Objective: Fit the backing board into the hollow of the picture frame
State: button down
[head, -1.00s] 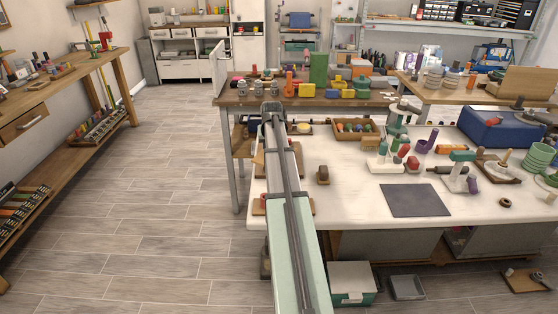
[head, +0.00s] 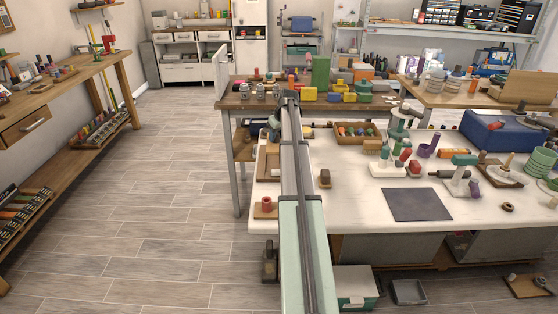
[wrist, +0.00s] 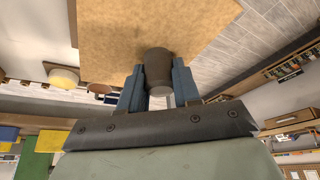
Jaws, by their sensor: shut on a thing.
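In the wrist view, my gripper (wrist: 158,72) has its two blue fingers closed on a dark round knob (wrist: 158,64). The knob stands on a flat tan board (wrist: 150,25), which I take for the backing board. The board extends past the fingers and out of the top of the view. In the head view my own arm hides the gripper and the held board. A brown wooden piece (head: 268,165), possibly the picture frame, lies at the white table's left edge, partly behind my arm. I cannot make out its hollow.
A small board with a red knob (head: 266,205) sits at the white table's (head: 350,205) front left corner. A tray of coloured items (head: 357,133) stands behind.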

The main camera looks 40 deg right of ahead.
jog(key=shift+f, duration=4.7)
jog(key=shift+f, duration=0.1)
jog(key=c, duration=0.8)
grip_release()
jog(key=v, duration=1.2)
jog(key=shift+a, duration=0.15)
